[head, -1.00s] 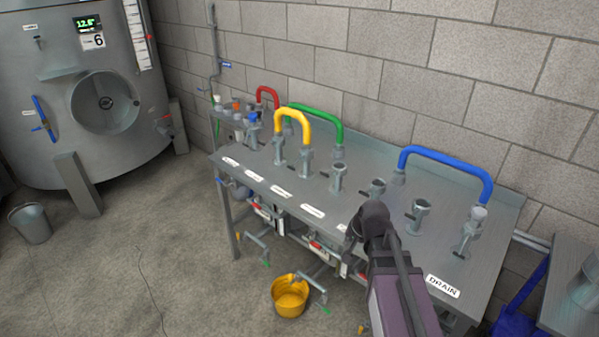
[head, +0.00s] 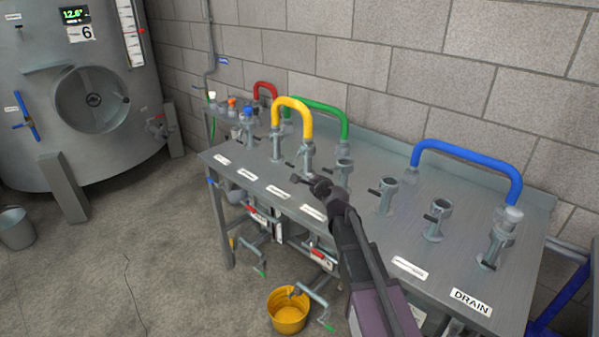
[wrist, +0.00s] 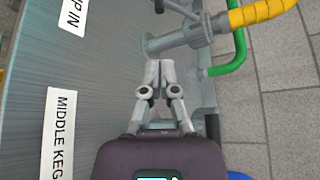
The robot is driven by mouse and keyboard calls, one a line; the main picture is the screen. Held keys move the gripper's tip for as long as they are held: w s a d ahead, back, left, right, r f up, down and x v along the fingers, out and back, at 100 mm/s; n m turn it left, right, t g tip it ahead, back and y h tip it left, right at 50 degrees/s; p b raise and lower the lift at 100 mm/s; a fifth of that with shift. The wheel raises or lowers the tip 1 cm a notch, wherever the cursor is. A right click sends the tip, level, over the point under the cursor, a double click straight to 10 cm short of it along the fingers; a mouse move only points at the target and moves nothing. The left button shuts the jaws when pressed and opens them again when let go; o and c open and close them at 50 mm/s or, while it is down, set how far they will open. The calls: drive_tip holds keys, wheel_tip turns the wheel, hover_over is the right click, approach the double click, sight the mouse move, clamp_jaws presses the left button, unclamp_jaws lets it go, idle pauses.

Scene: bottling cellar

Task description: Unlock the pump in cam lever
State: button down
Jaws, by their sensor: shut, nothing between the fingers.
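The yellow hose loop (head: 292,101) ends on two grey upright couplings. Its right-hand coupling (head: 308,153) stands close to my gripper, and in the wrist view a grey coupling (wrist: 188,36) with yellow hose lies just beyond the fingertips. A label partly cut off, ending "P IN" (wrist: 73,14), is at the upper left of the wrist view. A small dark lever end (wrist: 159,5) shows at the top edge there; which coupling it belongs to is unclear. My gripper (wrist: 160,66) is shut and empty, low over the bench, with its fingers pointing towards that coupling. Contact cannot be made out.
The metal bench (head: 460,275) carries open couplings to the right, a blue hose loop (head: 465,155), and green (head: 325,116) and red (head: 264,88) loops behind. A "MIDDLE KEG" label (wrist: 60,132) lies beside my gripper. A yellow bucket (head: 288,312) stands on the floor.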

drive_tip(key=shift+w, duration=0.1)
drive_tip(key=b+x, duration=0.2)
drive_tip(key=x, duration=0.6)
drive_tip(key=shift+w+f, duration=0.1)
drive_tip(key=shift+w, duration=0.05)
drive_tip(key=shift+x, duration=0.75)
drive_tip(key=shift+a, duration=0.15)
drive_tip(key=shift+d, duration=0.35)
